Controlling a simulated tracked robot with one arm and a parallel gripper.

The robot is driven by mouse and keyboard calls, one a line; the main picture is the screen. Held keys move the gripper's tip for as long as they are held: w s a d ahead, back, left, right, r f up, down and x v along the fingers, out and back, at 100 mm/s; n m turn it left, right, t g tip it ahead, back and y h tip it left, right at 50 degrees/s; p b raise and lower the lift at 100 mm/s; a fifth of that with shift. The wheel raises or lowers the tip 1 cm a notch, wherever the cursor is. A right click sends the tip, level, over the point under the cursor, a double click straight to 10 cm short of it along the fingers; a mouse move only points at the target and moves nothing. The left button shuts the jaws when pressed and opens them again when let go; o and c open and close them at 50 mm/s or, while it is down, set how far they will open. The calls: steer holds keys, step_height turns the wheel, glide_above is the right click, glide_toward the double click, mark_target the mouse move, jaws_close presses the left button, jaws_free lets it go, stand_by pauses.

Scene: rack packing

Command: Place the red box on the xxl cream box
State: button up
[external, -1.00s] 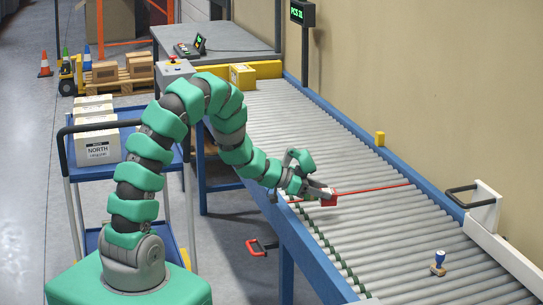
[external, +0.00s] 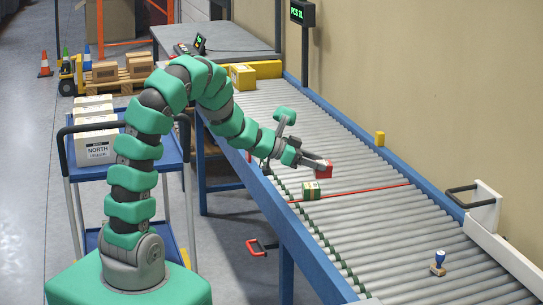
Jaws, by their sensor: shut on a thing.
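My gripper (external: 318,168) is shut on the small red box (external: 324,171) and holds it above the roller conveyor, just behind the red line. Cream boxes stand in a row on the blue cart at the left. The front cream box (external: 97,147) is the largest in the picture and carries a label reading NORTH. Smaller-looking cream boxes (external: 95,122) stand behind it. No size mark XXL is readable on any of them. My gripper is far to the right of the cart, with my arm arching between.
A small green box (external: 312,191) with a pale band sits on the conveyor (external: 370,235) below my gripper. A yellow box (external: 243,77) stands at the far end. A blue-handled stamp (external: 438,263) stands at the near right. The cart's dark handle (external: 64,150) rises beside the cream boxes.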

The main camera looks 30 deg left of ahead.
step_height(320, 180, up, 19)
steer(key=w+a+n+t+y+p, duration=0.1)
steer(key=w+a+p, duration=0.35)
steer(key=a, duration=0.85)
steer(key=w+a+n+t+y+p, duration=0.1)
steer(key=w+a+n+p, duration=0.1)
steer(key=w+a, duration=0.8)
steer(key=s+a+n+t+y+p, duration=0.15)
steer(key=s+a, duration=0.25)
steer(key=a, duration=1)
steer(key=s+a+n+t+y+p, duration=0.1)
steer(key=s+a+p, duration=0.25)
steer(key=a, duration=1.15)
steer(key=s+a+n+t+y+p, duration=0.15)
steer(key=s+a, duration=0.25)
steer(key=a, duration=1)
steer(key=shift+g, duration=0.3)
step_height(320, 180, down, 11)
steer(key=shift+f, duration=2.25)
